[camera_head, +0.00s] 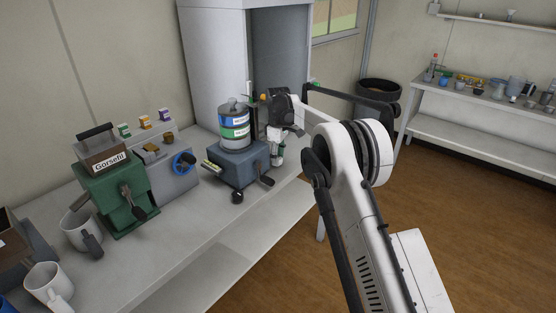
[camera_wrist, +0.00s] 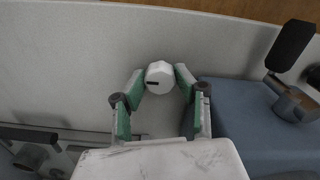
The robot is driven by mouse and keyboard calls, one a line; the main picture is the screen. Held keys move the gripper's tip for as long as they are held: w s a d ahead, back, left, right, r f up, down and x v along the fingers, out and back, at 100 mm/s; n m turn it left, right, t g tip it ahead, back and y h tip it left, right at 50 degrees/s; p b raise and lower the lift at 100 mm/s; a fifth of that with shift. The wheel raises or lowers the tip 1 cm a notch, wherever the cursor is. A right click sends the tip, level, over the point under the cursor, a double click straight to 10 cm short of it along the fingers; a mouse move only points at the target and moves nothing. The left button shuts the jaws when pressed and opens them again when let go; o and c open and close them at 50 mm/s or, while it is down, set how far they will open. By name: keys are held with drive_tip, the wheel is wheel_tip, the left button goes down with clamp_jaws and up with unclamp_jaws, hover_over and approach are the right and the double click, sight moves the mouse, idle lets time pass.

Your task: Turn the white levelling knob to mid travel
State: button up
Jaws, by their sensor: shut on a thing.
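The white levelling knob (camera_wrist: 159,77) shows in the wrist view as a pale faceted disc with a dark mark on its left part. My gripper (camera_wrist: 160,75) has its green-padded fingers on both sides of the knob and is shut on it. In the head view my gripper (camera_head: 277,152) points down at the right side of the blue-grey analyser base (camera_head: 240,178). The knob cannot be made out clearly in the head view.
A can with blue and green bands (camera_head: 234,130) stands on the analyser base. A dark lever (camera_head: 265,181) sticks out of its front, and a black knob (camera_head: 237,197) sits below. A green machine (camera_head: 120,196) and mugs (camera_head: 80,232) stand to the left. The bench front is clear.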

drive_tip(key=shift+m, duration=0.6)
drive_tip(key=o, duration=1.1)
